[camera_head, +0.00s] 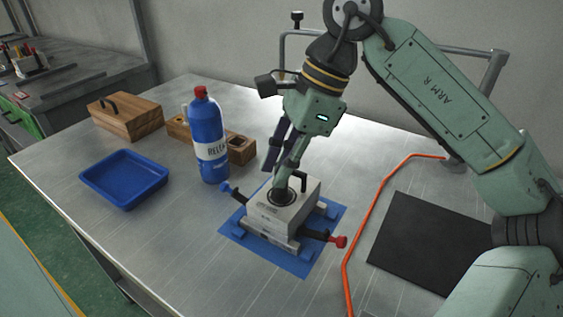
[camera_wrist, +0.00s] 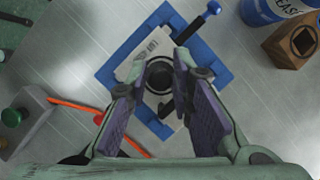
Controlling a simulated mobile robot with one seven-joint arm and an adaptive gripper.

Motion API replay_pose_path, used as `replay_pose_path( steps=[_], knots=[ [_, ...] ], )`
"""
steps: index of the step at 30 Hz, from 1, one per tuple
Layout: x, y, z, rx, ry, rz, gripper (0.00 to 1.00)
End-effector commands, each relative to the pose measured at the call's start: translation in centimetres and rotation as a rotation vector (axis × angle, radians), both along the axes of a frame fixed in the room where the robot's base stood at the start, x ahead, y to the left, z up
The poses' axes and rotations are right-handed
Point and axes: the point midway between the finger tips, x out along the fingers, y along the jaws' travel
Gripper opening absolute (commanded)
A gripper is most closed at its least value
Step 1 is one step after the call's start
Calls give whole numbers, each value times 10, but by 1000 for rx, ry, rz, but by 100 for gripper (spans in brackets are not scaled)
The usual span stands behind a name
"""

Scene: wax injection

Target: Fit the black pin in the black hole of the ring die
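The ring die is a pale grey block (camera_head: 268,214) with printed text, on a blue base. A dark round opening (camera_head: 281,197) in its top shows as a black ring (camera_wrist: 160,76) in the wrist view. A blue-ended pin (camera_head: 232,192) sticks out at its left and a red-ended pin (camera_head: 335,240) at its right. A black handle-like part (camera_head: 300,179) stands at its top; I cannot tell whether this is the black pin. My gripper (camera_wrist: 158,82) is over the die, pointing down, fingers apart with nothing visibly held. Its fingers hide parts of the die.
A blue-and-white bottle (camera_head: 207,140) stands behind the die, before a wooden holder (camera_head: 241,149) with a dark square hole. A blue tray (camera_head: 123,178) and wooden box (camera_head: 126,116) are left. An orange cable (camera_head: 363,228) and black mat (camera_head: 420,240) lie right.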

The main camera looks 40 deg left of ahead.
Motion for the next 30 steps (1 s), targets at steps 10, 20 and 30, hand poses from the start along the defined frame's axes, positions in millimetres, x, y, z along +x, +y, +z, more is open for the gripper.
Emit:
replay_pose_path(
  steps=[10,20,30],
  knots=[
    [1,0,0,1,-2,-4,40],
    [4,-1,7,0,-3,-6,40],
    [22,-18,68,1,-2,-4,40]
  ],
)
